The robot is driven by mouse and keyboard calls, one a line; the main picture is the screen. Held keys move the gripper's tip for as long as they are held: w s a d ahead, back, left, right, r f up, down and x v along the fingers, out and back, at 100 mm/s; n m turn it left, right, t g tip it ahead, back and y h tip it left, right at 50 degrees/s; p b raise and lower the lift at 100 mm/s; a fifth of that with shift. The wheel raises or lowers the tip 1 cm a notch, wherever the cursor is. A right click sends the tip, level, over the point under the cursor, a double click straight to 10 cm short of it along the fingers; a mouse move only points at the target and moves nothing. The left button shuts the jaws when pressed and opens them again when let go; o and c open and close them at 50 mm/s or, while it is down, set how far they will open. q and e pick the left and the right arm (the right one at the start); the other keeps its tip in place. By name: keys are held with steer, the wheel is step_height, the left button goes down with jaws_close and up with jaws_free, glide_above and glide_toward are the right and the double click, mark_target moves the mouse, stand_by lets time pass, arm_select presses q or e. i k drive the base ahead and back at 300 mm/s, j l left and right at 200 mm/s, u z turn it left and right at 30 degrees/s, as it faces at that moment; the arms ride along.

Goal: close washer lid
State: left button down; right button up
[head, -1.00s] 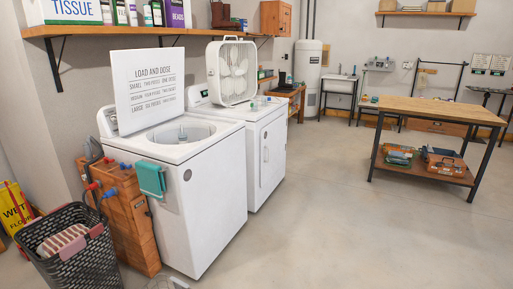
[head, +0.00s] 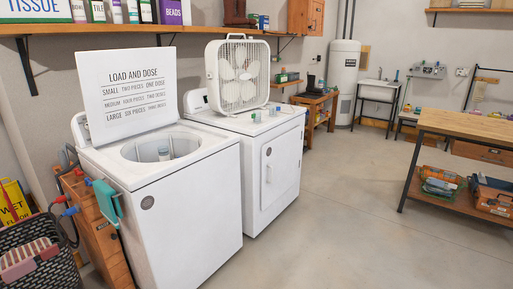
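The white top-loading washer (head: 185,205) stands at left centre with its lid (head: 128,92) raised upright at the back. The lid's inner face carries printed text headed "LOAD AND DOSE". A teal cloth or holder (head: 108,201) hangs on the washer's left front corner. Neither of my grippers is in the head view.
A white dryer (head: 265,165) with a box fan (head: 238,75) on top stands right of the washer. A wooden cabinet (head: 104,240) and a dark basket (head: 40,250) crowd its left side. A shelf (head: 150,28) runs above. Open floor (head: 335,215) lies in front and right, before a wooden workbench (head: 460,122).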

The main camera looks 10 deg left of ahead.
mark_target(126, 92)
steer(key=i+l+u, duration=0.1)
steer(key=i+u, duration=0.2)
steer(key=i, duration=1.3)
